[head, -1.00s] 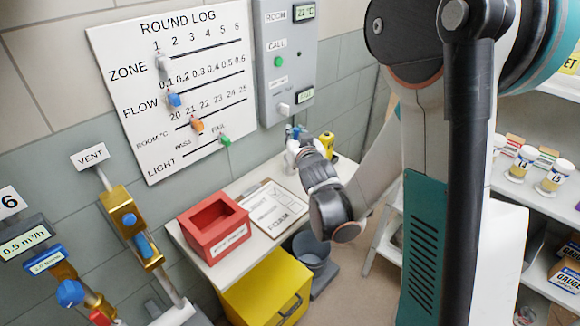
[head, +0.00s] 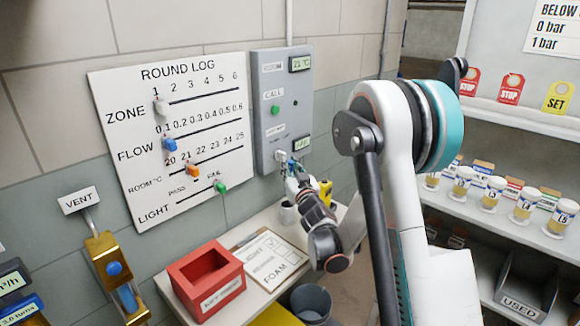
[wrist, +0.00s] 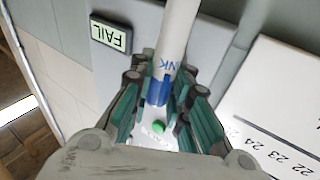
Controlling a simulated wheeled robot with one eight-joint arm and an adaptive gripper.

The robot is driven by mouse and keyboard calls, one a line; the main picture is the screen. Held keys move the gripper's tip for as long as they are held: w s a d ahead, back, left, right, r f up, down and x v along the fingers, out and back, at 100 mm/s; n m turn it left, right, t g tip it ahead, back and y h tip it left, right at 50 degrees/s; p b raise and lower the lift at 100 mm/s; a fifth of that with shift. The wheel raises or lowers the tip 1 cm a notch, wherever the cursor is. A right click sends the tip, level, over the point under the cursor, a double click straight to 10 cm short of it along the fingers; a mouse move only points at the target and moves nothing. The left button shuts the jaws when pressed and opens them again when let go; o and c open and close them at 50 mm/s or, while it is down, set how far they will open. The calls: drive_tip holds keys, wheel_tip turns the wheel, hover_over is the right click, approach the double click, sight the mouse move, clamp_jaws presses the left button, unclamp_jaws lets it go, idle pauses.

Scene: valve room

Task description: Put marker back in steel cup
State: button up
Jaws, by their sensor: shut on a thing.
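My gripper (wrist: 162,90) is shut on the marker (wrist: 174,45), a white barrel with a blue band and blue lettering, in the wrist view. The marker sticks out beyond the fingers toward the top of that picture. In the head view my gripper (head: 293,182) is small and partly hidden by my own wrist, above the back of the table and just below the grey panel. A small greyish cup (head: 287,213), probably the steel cup, stands on the table below and left of the gripper. Its inside cannot be made out. The wrist view does not show the cup.
The grey call panel (head: 283,105) and round log board (head: 178,130) are on the wall behind. A yellow object (head: 326,190) stands right of the gripper. A clipboard (head: 268,258) and red box (head: 206,280) lie in front. Shelves (head: 500,235) stand right.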

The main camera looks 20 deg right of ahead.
drive_tip(key=shift+f+b, duration=0.55)
drive_tip(key=shift+f, duration=3.35)
drive_tip(key=o, duration=0.9)
drive_tip(key=shift+r, duration=5)
drive_tip(key=shift+r, duration=0.1)
